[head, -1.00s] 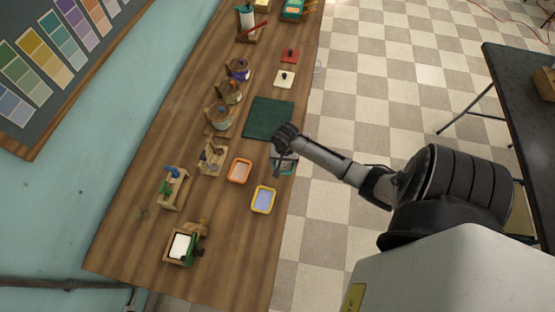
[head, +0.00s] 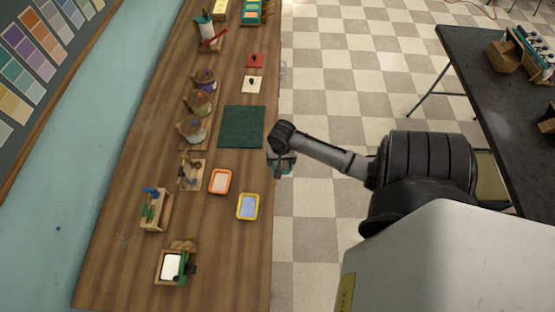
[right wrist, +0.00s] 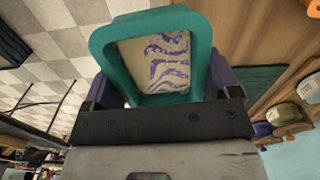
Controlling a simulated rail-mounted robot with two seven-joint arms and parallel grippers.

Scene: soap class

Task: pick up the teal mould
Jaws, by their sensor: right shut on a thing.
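The teal mould (right wrist: 204,58) fills the upper middle of the right wrist view. It is a rounded tray holding cream soap with purple swirls (right wrist: 155,62). My right gripper (right wrist: 160,88) is shut on it, with a dark finger at either side. In the head view my right gripper (head: 281,160) is at the table's right edge, beside the dark green mat. My left gripper is not in view.
On the wooden table (head: 225,260) are the green mat (head: 242,127), an orange mould (head: 220,181) and a yellow mould (head: 248,207). Several pots and wooden tools line its left side. A dark table (head: 490,90) stands to the right across open checkered floor.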

